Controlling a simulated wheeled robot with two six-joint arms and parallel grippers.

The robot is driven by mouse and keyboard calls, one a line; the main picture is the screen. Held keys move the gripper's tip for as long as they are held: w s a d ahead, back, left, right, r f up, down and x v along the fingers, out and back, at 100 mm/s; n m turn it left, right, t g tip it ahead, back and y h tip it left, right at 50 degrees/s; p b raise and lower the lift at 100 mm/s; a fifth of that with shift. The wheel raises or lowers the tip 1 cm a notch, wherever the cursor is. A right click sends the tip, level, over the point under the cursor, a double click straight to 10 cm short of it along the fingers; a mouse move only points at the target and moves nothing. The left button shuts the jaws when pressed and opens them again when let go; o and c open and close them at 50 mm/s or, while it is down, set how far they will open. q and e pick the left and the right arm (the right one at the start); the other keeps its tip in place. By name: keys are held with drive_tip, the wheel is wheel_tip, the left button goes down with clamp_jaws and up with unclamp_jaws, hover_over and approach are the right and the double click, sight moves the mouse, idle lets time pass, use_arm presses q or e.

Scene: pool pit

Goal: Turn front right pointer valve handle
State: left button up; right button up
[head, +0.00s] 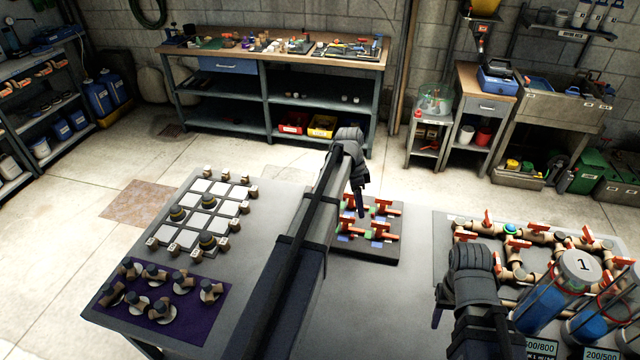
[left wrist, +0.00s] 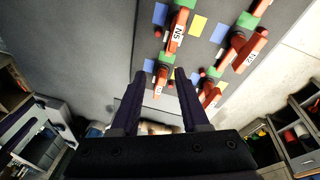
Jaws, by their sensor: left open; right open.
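A dark board (head: 388,252) carries several orange pointer valve handles. The front right pointer valve handle (head: 381,231) lies on the board's near right part. My left gripper (head: 361,210) is open and empty, pointing down over the board, near the handles; my left arm hides part of the board's left side. In the left wrist view, my left gripper (left wrist: 160,80) has its fingertips apart, with one orange handle (left wrist: 160,84) appearing between them; I cannot tell whether they touch it. A handle marked N5 (left wrist: 177,30) shows above. My right gripper (head: 438,314) is open, right of the board.
A grey table (head: 280,190) bears the board. A peg grid (head: 205,208) and a purple mat (head: 200,318) with several fittings lie left of my left arm. A pipe panel (head: 450,225) with orange valves and blue-filled cylinders (head: 541,300) stands right, close to my right gripper.

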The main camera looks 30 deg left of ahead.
use_arm(q)
drive_tip(key=w+a+r+m+t+h, duration=0.1)
drive_tip(key=w+a+m, duration=0.15)
drive_tip(key=a, duration=0.75)
drive_tip(key=w+a+r+m+t+h, duration=0.15)
drive_tip(key=w+a, duration=0.25)
drive_tip(key=a, duration=0.7)
drive_tip(key=shift+g+y, duration=0.45)
drive_tip(key=b+x, duration=0.2)
drive_tip(key=x, duration=0.1)
drive_tip(key=b+x, duration=0.2)
drive_tip(key=x, duration=0.1)
drive_tip(key=b+x, duration=0.3)
drive_tip(key=shift+s, duration=0.25)
use_arm(e)
wheel_tip(320, 180, down, 7)
drive_tip(key=shift+r, duration=0.1)
use_arm(q)
drive_tip(key=shift+r, duration=0.15)
clamp_jaws()
